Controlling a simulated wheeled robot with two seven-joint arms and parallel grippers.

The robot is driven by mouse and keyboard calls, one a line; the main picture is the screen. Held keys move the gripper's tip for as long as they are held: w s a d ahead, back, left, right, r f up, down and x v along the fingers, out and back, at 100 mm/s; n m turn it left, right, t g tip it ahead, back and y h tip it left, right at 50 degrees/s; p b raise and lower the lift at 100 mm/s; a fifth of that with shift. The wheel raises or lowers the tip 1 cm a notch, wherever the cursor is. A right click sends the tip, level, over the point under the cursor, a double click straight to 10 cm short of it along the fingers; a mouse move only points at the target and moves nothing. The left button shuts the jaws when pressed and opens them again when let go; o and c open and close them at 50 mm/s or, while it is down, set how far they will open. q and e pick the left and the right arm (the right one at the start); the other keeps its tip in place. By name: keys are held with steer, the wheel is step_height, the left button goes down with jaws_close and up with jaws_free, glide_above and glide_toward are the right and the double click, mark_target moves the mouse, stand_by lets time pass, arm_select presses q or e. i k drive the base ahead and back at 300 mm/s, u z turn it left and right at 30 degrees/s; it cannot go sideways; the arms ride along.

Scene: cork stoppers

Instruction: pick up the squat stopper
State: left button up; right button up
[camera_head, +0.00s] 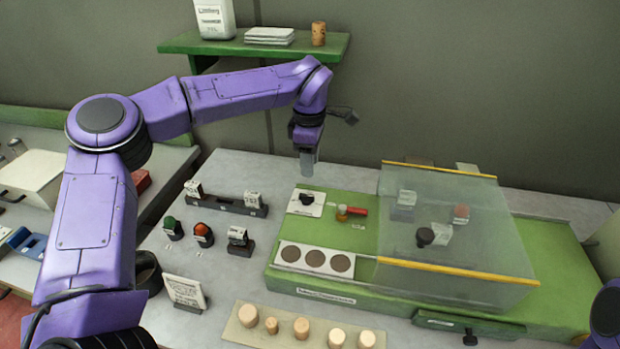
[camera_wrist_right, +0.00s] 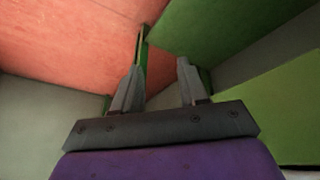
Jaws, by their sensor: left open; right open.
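Several pale cork stoppers stand in a row on a beige strip (camera_head: 286,341) at the bottom of the head view. They are a wide one (camera_head: 248,315) at the left end, a small narrow one (camera_head: 272,325), and others (camera_head: 302,329), (camera_head: 337,338), (camera_head: 367,340) to the right. Which is squattest is hard to tell from above. My left gripper (camera_head: 308,168) is open and empty, pointing down above the back of the bench, far behind the stoppers. My right gripper (camera_wrist_right: 160,82) is open, with no stopper between its fingers in the right wrist view.
A green station (camera_head: 455,325) carries a clear cover (camera_head: 440,215) with yellow edges. A white plate with three dark round spots (camera_head: 315,260) lies at its front left. A small sign (camera_head: 185,293) stands left of the stoppers. A green shelf (camera_head: 255,48) holds another cork (camera_head: 318,34).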

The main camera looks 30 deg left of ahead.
mark_target(248, 315)
steer(key=k, duration=1.5)
